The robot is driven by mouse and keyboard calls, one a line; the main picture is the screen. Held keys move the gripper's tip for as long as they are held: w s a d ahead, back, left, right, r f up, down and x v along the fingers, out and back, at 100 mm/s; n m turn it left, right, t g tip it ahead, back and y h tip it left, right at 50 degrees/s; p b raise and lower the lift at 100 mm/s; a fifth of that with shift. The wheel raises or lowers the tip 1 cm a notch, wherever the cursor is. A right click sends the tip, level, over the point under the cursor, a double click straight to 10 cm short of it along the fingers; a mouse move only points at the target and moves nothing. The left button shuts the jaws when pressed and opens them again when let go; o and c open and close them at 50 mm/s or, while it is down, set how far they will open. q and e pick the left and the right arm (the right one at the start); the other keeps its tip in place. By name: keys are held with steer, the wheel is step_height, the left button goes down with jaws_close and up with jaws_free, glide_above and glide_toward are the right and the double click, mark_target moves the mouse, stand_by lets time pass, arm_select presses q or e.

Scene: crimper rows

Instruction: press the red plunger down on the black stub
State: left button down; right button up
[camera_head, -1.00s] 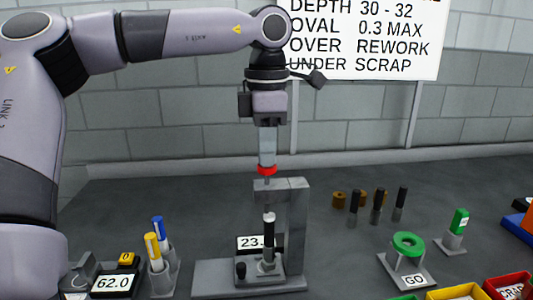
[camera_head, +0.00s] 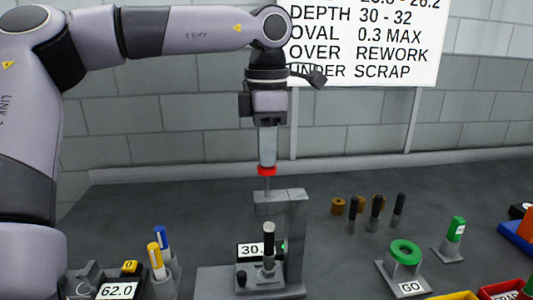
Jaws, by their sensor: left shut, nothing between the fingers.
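The red plunger (camera_head: 266,171) sits atop a thin rod above the overhanging arm of the grey stand (camera_head: 295,225). My left gripper (camera_head: 267,161) is shut and points straight down, its tips right at the plunger's top; whether they touch I cannot tell. The black stub (camera_head: 269,244) stands upright in the holder under the stand's arm, with a pale grey top. A display (camera_head: 249,250) behind it reads 30 and a part-hidden decimal, with a sliver of green at its right. My right gripper is not in view.
At the left are a 62.0 display (camera_head: 117,291) and a holder with blue and yellow pens (camera_head: 157,260). At the right stand several dark pins (camera_head: 376,212), a green ring gauge marked GO (camera_head: 405,252), a green-topped piece (camera_head: 456,229) and coloured trays (camera_head: 503,289).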

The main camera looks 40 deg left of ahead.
arm_select(q)
steer(key=shift+r+p, duration=0.5)
steer(key=shift+r, duration=2.35)
